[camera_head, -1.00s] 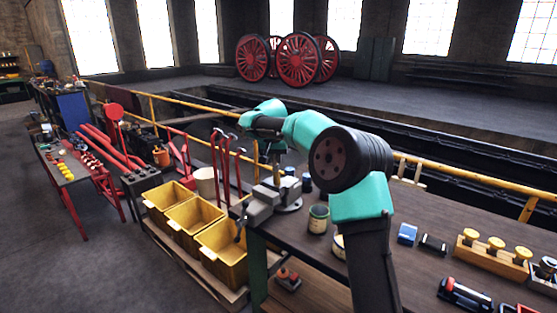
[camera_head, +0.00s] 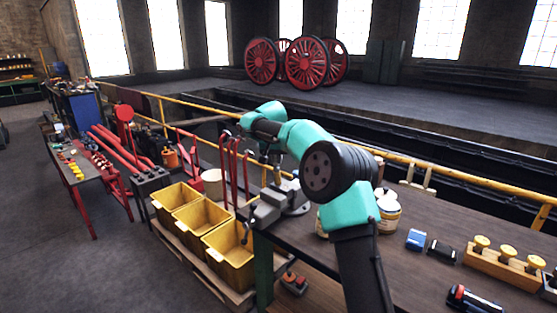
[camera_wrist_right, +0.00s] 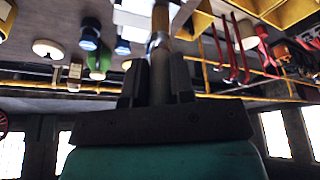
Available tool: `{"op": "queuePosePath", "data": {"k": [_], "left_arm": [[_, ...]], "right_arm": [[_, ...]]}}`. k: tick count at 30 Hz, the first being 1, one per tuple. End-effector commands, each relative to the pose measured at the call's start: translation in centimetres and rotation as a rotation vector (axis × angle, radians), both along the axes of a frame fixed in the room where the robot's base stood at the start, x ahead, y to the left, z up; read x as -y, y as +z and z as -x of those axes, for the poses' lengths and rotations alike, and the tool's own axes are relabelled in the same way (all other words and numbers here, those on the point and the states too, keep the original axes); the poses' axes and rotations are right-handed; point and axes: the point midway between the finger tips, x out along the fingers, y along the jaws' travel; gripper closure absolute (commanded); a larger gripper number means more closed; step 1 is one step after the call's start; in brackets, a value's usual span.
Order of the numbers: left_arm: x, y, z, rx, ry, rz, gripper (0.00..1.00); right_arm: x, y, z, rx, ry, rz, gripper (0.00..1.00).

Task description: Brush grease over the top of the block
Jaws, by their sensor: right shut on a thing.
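My right gripper (camera_head: 265,157) hangs above the grey vise (camera_head: 290,197) at the corner of the workbench (camera_head: 345,262). In the right wrist view its fingers (camera_wrist_right: 158,75) are shut on a slim upright tool, the brush (camera_wrist_right: 160,22), with a brownish part and a metal band. The brush's bristle end cannot be made out. Pale grey metal of the vise lies around the brush in that view. I cannot tell a separate block from the vise, nor whether the brush touches anything. My left gripper is not in view.
A jar (camera_head: 388,212) stands on the bench beside my forearm, which hides part of the bench. A blue box (camera_head: 416,239) and a wooden rack (camera_head: 505,266) stand farther right.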

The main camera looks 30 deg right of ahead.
Motion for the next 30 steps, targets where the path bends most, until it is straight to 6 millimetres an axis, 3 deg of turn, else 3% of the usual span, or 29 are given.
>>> {"op": "queuePosePath", "data": {"k": [11,24,30], "left_arm": [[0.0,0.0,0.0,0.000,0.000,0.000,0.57],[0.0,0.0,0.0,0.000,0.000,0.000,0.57],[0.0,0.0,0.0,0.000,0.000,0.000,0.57]], "right_arm": [[-0.1,-0.1,-0.2,-0.002,0.001,0.000,1.00],[-1.2,-0.1,-2.8,0.000,0.001,0.000,1.00],[-1.3,-0.1,-3.1,-0.002,0.001,0.000,1.00]]}}
